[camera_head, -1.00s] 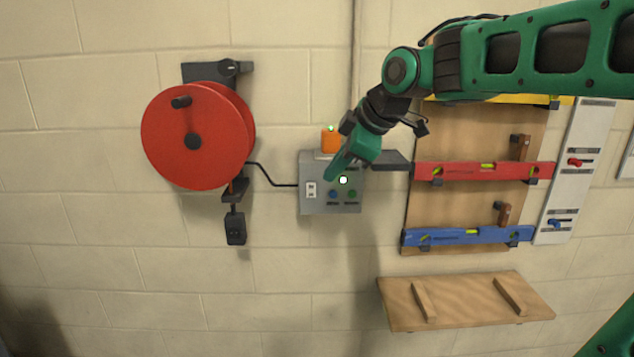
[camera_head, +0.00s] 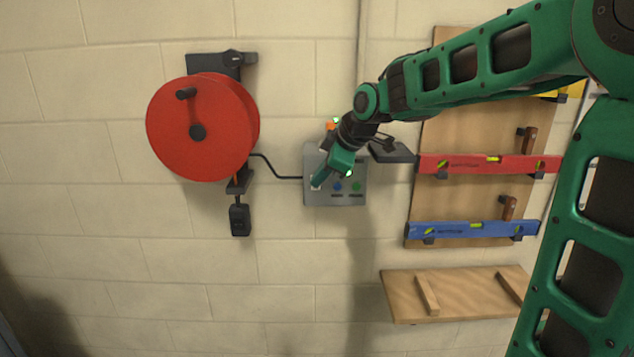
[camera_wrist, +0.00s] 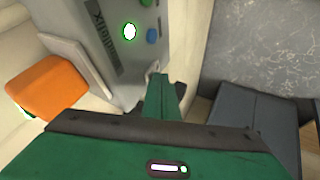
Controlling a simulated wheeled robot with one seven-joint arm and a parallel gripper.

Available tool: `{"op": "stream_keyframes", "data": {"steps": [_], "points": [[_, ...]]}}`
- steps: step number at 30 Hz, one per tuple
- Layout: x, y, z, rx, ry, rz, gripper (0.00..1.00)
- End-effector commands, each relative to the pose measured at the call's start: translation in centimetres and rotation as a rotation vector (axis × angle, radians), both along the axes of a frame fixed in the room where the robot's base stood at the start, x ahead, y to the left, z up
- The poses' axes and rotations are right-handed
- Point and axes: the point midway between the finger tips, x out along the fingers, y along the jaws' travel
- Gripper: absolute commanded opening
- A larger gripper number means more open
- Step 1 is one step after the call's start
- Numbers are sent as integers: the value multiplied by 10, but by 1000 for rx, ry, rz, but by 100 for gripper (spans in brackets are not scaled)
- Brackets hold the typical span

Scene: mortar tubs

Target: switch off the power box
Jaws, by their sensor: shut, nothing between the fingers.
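The grey power box (camera_head: 345,199) is fixed to the block wall, with a blue button (camera_head: 337,187) and a green button (camera_head: 356,187) low on its front. It also fills the upper middle of the wrist view (camera_wrist: 95,15), with a lit white light (camera_wrist: 130,32) ringed in green. My gripper (camera_head: 317,183) is shut and empty, its tip in front of the box's left part, where the pale switch is mostly hidden. In the wrist view the fingertips (camera_wrist: 160,80) are close to a small pale switch (camera_wrist: 153,68). I cannot tell whether they touch it.
An orange lamp (camera_wrist: 45,88) sits on top of the box. A red cable reel (camera_head: 195,128) hangs left, its black cable running to the box. A dark shelf (camera_head: 390,152) juts out at right, near a board with red and blue levels (camera_head: 472,230). Wall below is clear.

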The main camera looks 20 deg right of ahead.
Motion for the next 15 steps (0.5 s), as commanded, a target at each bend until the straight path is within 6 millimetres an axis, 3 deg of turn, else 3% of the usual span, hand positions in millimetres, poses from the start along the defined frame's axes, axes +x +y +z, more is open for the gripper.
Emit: {"op": "stream_keyframes", "data": {"steps": [15], "points": [[5,-2,2,0,-1,0,0]]}}
